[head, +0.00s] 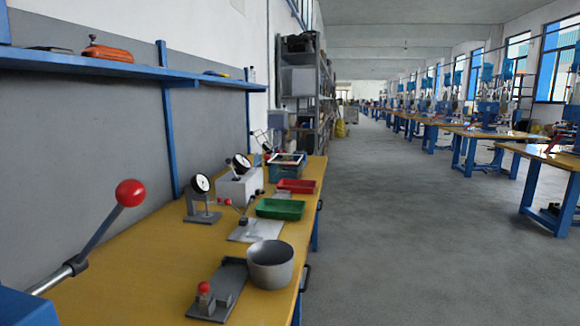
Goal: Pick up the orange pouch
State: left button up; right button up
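The orange pouch (108,53) lies on the blue wall shelf (160,73) at the upper left of the head view. It looks rounded and elongated, with a small knob-like part on its top near the left end. Nothing touches it from above. Neither of my grippers shows in this view.
A dark flat item (50,49) lies left of the pouch. Below, a yellow bench (130,262) holds a grey pot (270,265), a green tray (281,209), a red tray (297,186) and dial gauges. A red-knobbed lever (130,193) rises at left. The aisle floor is clear.

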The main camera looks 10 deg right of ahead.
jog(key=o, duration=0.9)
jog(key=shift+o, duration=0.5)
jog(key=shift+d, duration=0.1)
